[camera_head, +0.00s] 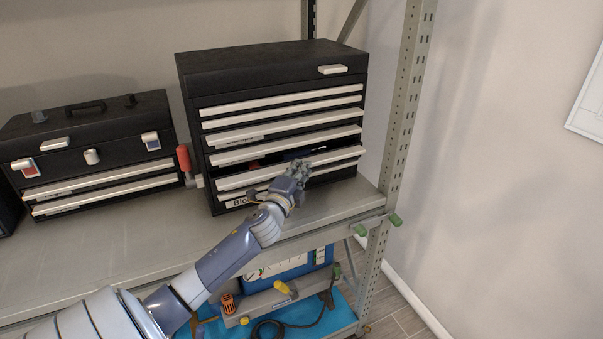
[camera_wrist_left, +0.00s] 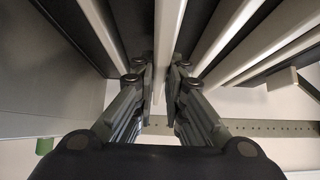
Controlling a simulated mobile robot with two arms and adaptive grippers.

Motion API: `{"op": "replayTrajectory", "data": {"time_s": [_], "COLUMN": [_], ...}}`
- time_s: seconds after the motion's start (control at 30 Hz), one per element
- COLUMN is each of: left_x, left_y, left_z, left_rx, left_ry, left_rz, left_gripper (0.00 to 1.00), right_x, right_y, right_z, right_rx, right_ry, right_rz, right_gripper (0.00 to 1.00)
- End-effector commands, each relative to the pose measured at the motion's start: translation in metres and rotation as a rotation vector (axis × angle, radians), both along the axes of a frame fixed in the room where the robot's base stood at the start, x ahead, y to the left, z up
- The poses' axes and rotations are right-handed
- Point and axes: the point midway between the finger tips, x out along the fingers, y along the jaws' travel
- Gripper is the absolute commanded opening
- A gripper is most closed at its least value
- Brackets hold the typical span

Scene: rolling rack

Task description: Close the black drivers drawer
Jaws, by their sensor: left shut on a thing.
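The black tool chest (camera_head: 265,62) has several drawers with pale handle rails. A low drawer (camera_head: 240,180) is pulled out a little, with red and blue items showing inside. I cannot read its label. My left gripper (camera_head: 298,170) is at the right part of this drawer's front. In the left wrist view, the fingers of the left gripper (camera_wrist_left: 158,76) are on both sides of a pale rail (camera_wrist_left: 168,28) and shut on it. My right gripper is out of view.
A smaller black toolbox (camera_head: 85,130) and a red-handled tool (camera_head: 184,162) stand left of the chest. The metal shelf (camera_head: 120,245) has bare room in front. A rack post (camera_head: 405,100) rises close on the right. Tools and a blue case (camera_head: 285,268) sit on the shelf below.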

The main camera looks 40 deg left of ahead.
Motion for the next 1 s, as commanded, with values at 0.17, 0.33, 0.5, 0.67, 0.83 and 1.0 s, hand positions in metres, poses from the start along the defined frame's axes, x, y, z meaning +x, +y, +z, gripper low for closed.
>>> {"op": "replayTrajectory", "data": {"time_s": [0.17, 0.33, 0.5, 0.67, 0.83, 1.0], "left_x": [0.01, 0.011, 0.011, 0.011, 0.009, -0.005], "left_y": [0.026, 0.027, 0.027, 0.027, 0.026, 0.02], "left_z": [0.0, 0.001, 0.0, 0.001, 0.0, -0.001], "left_rx": [0.004, 0.0, 0.0, 0.0, 0.0, 0.001], "left_ry": [-0.001, -0.001, -0.001, -0.001, -0.001, 0.001], "left_rz": [0.002, 0.001, 0.001, 0.001, 0.001, 0.001], "left_gripper": [0.0, 0.0, 0.32, 0.32, 0.32, 0.32], "right_x": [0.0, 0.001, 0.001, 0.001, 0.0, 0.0], "right_y": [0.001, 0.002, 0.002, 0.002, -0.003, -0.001], "right_z": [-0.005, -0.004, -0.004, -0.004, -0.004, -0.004], "right_rx": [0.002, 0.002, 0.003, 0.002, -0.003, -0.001], "right_ry": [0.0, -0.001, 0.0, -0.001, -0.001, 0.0], "right_rz": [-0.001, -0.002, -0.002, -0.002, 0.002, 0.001], "right_gripper": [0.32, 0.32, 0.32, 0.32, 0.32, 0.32]}}
